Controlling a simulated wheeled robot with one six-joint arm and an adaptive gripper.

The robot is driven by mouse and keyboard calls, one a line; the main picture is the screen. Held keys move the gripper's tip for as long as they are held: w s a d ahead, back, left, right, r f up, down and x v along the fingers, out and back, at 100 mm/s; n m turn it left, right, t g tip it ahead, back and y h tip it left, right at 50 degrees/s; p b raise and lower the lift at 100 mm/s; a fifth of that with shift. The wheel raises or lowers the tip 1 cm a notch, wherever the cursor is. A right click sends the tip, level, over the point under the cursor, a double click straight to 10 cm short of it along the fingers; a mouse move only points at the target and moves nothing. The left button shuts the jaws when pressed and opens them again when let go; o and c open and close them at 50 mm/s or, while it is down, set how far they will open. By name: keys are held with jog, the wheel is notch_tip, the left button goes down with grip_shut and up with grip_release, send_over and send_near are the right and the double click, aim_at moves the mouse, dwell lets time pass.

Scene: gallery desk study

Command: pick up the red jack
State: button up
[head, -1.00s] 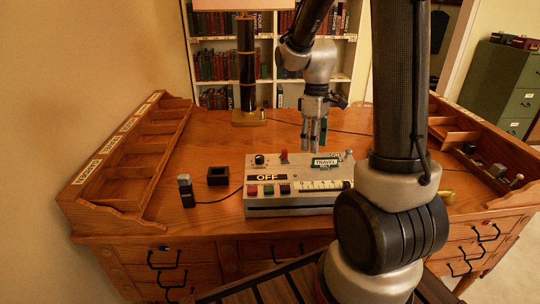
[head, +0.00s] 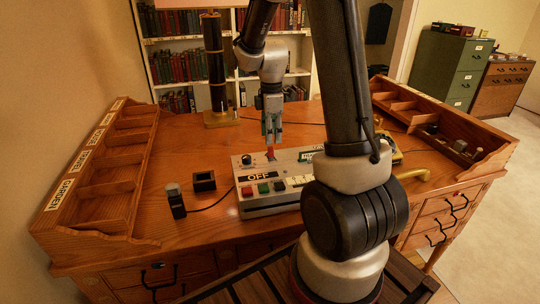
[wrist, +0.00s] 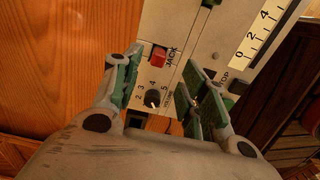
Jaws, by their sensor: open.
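The red jack (head: 270,153) stands on the top of the grey control box (head: 243,205), near its back edge. In the wrist view the jack (wrist: 158,58) is a small red block next to the label "JACK". My gripper (head: 272,138) points down over it, open and empty. In the wrist view the green-padded fingers of my gripper (wrist: 160,72) lie to either side of the jack in the picture. I cannot tell whether the fingertips have come down around it or are just above it.
A black knob (wrist: 153,98) is near the jack. The box also carries coloured buttons and a "TRAVEL" label. A small black open box (head: 204,182) and a dark upright item (head: 175,200) stand left of it. A lamp (head: 216,75) stands behind.

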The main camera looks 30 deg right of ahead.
aim_at(271, 147)
notch_tip(271, 147, down, 6)
jog(key=shift+w+f, duration=0.15)
jog(key=shift+f, duration=0.05)
grip_shut()
